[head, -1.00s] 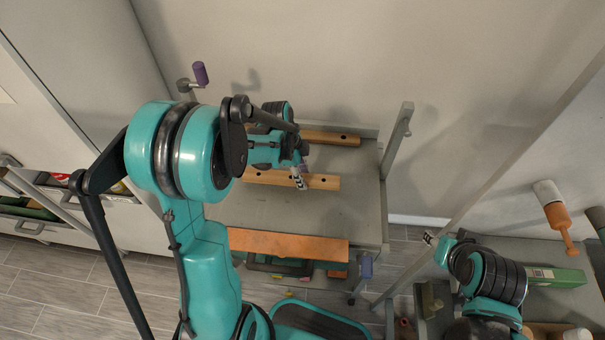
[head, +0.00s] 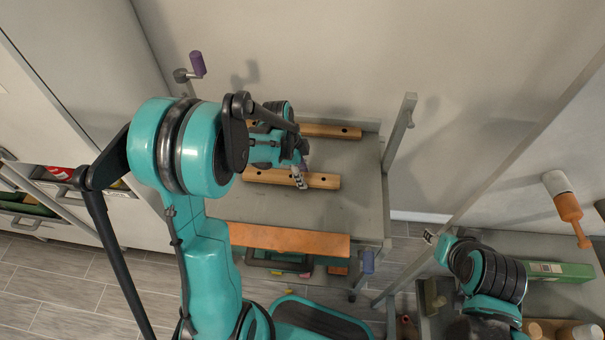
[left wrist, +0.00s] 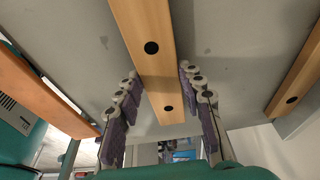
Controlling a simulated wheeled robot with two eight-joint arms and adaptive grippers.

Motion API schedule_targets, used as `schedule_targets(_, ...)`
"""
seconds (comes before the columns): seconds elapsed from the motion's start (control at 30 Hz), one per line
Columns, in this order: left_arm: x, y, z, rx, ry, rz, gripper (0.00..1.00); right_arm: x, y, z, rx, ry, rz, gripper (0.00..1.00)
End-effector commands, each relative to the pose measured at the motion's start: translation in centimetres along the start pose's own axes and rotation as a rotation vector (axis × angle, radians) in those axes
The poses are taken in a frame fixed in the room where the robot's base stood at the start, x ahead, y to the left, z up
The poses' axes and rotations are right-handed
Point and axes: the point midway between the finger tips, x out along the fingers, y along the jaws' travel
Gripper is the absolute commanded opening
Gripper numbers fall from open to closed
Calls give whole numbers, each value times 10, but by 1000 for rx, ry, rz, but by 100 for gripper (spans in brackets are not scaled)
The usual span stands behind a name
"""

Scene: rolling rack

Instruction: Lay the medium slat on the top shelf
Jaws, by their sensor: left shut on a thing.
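The medium slat (head: 322,181), pale wood with dark holes, lies level across the top shelf (head: 335,212), between a rear slat and a front orange board. I cannot tell whether it touches the shelf. My left gripper (head: 299,178) is shut on this slat from above; the arm hides the slat's left part. In the left wrist view the slat (left wrist: 150,45) runs between the two purple-padded fingers (left wrist: 160,110). My right gripper (head: 432,238) is at the lower right, away from the rack; its jaws are too small to read.
A similar pale slat (head: 335,131) lies along the shelf's back. The orange board (head: 290,240) runs along the front edge. A grey post (head: 397,135) rises at the shelf's right. A bench with a green box (head: 562,272) is at the right. Bare shelf lies between slat and board.

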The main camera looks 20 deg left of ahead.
Motion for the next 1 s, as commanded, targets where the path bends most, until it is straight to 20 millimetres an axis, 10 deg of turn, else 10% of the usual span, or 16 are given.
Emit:
schedule_targets(0.67, 12, 0, 3, 0, 0, 0, 5, 9, 0, 7, 0, 0, 0, 40)
schedule_targets(0.7, 12, 0, 3, 0, 0, 0, 48, 9, 0, 6, 0, 0, 0, 40)
schedule_targets(0.77, 11, 0, 3, 0, 0, 0, 62, 8, 0, 6, 0, 0, 0, 40)
schedule_targets(1.0, 11, 0, 3, 0, 0, 0, 62, 8, 0, 6, 0, 0, 0, 40)
